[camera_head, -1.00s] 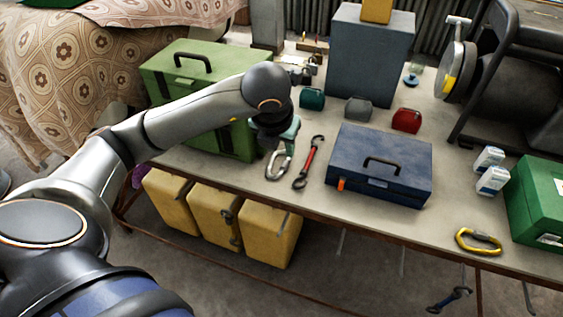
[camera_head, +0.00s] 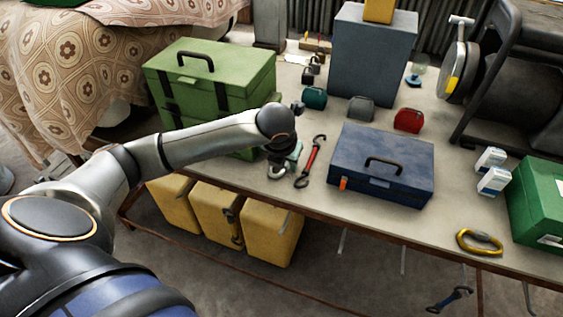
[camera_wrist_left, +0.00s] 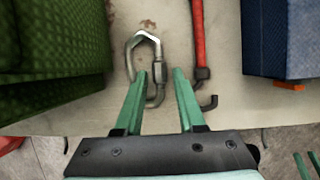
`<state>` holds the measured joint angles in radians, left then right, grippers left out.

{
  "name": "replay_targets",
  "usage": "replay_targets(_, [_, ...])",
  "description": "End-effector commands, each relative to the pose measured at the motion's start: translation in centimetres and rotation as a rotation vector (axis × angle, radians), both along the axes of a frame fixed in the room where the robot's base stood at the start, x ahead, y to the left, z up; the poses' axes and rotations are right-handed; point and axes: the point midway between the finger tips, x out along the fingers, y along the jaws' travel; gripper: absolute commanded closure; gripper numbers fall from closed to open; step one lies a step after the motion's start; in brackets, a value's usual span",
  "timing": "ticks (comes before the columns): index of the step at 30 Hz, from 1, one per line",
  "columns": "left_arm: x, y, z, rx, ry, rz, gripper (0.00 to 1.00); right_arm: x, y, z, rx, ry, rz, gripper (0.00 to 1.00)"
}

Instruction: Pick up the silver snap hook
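The silver snap hook (camera_wrist_left: 147,62) lies on the table between the green toolbox and a red-handled tool. In the head view only its lower end (camera_head: 276,173) shows below my left gripper (camera_head: 285,160); the rest is hidden. In the left wrist view my left gripper (camera_wrist_left: 170,85) is open, its two green fingers apart and pointing at the hook. The left fingertip overlaps the hook's lower part in that view, and the hook's lower end lies between the fingers. I cannot tell whether they touch.
The red-handled tool (camera_head: 311,160) lies close right of the hook. A green toolbox (camera_head: 220,85) stands to the left and a blue toolbox (camera_head: 380,165) to the right. The table's front edge is near. A yellow snap hook (camera_head: 479,242) lies far right.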

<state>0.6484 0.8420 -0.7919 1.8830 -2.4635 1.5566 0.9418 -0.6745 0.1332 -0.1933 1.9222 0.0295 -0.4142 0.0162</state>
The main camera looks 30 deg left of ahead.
Motion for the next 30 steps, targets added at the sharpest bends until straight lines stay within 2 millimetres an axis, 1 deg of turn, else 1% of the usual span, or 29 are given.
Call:
replay_targets(2, [-0.01,-0.01,0.02,0.000,0.000,0.000,0.61,0.02,-0.03,0.01,0.000,-0.001,-0.001,0.51])
replay_targets(12, [0.00,0.00,0.06,0.000,0.000,0.001,1.00,0.16,-0.02,0.22,0.001,-0.006,-0.001,0.51])
replay_targets(30, [0.05,0.01,0.32,-0.001,-0.002,0.000,1.00,0.34,0.06,0.36,0.002,-0.011,0.001,0.51])
